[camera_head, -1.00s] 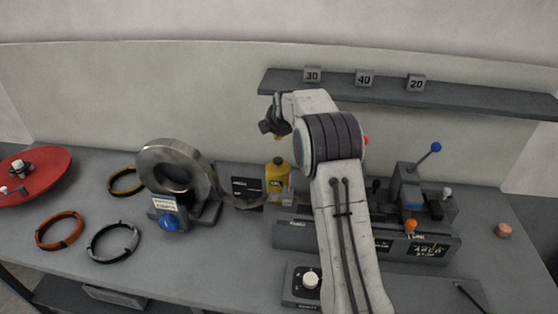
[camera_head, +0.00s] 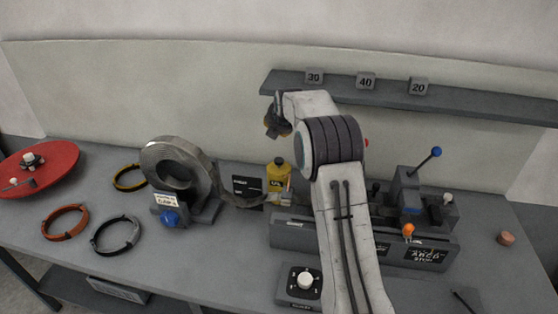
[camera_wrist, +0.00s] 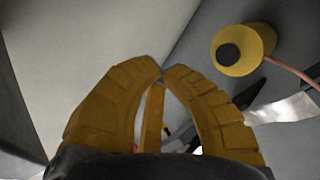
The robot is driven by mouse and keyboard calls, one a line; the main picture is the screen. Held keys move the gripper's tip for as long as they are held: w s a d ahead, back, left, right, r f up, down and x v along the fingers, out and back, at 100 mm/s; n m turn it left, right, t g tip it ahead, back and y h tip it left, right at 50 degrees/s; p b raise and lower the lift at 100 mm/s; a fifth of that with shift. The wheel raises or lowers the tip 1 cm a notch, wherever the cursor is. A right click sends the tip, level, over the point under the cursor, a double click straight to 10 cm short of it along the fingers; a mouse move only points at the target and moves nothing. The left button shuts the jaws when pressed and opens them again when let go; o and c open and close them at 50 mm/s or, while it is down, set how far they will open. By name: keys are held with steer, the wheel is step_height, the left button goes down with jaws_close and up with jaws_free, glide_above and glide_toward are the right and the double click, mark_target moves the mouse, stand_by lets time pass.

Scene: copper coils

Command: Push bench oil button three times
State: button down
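A yellow oil bottle (camera_head: 277,180) with a dark cap stands upright on the bench, left of my arm in the head view. In the wrist view the same bottle (camera_wrist: 262,42) is seen from above at the upper right, its dark round top (camera_wrist: 229,54) facing me. My gripper (camera_head: 276,128) is above the bottle in the head view, clearly apart from it. In the wrist view my gripper's yellow fingers (camera_wrist: 166,70) meet at their tips, with nothing visible held between them. My arm hides part of the bench behind it.
A metal ring-shaped machine (camera_head: 160,150) with a blue knob stands left of the bottle. A lever machine (camera_head: 420,215) stands at the right. A shelf (camera_head: 455,105) runs along the back wall. Coloured coils (camera_head: 65,222) lie at the left; a knob box (camera_head: 297,285) sits in front.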

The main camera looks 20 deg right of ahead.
mark_target(278, 159)
stand_by(0.4)
steer(key=shift+f+b, duration=2.2)
steer(key=shift+f, duration=1.6)
steer(key=shift+f+b, duration=0.6)
steer(key=shift+b, duration=0.2)
steer(key=shift+f, duration=0.15)
steer(key=shift+f+b, duration=0.3)
steer(key=shift+b, duration=0.15)
steer(key=shift+s+f+b, duration=0.1)
steer(key=shift+f+b, duration=0.75)
steer(key=shift+f, duration=0.2)
steer(key=shift+r, duration=0.1)
steer(key=shift+r+p, duration=0.95)
steer(key=shift+r, duration=0.45)
steer(key=shift+r, duration=0.1)
